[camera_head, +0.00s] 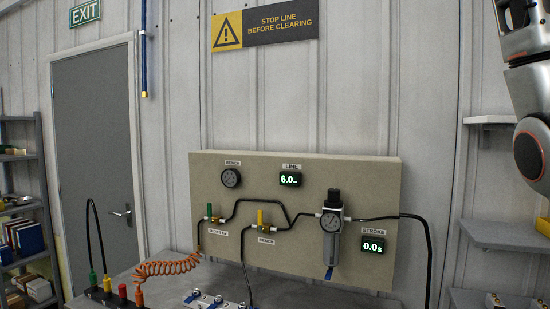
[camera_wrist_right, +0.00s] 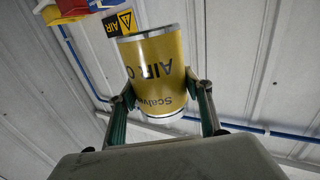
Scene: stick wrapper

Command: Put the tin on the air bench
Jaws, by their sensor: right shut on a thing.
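The tin (camera_wrist_right: 157,75) is a yellow cylinder with silver rims and dark printing, seen in the right wrist view. My right gripper (camera_wrist_right: 161,93) is shut on it, with one green-padded finger at each side. The printing reads upside down in that view. In the head view, the bench (camera_head: 290,293) is a grey top along the bottom, with a beige panel (camera_head: 255,215) standing at its back. Only part of my right arm shows at the right edge of the head view; its gripper and the tin are outside it. My left gripper is not in view.
The panel carries gauges, valves, black hoses and a regulator (camera_head: 332,225). An orange coiled hose (camera_head: 165,267) and a black block with coloured plugs (camera_head: 110,296) are at the bench's left. Blue-handled valves (camera_head: 218,299) stand at the front. Shelves (camera_head: 500,236) are at right.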

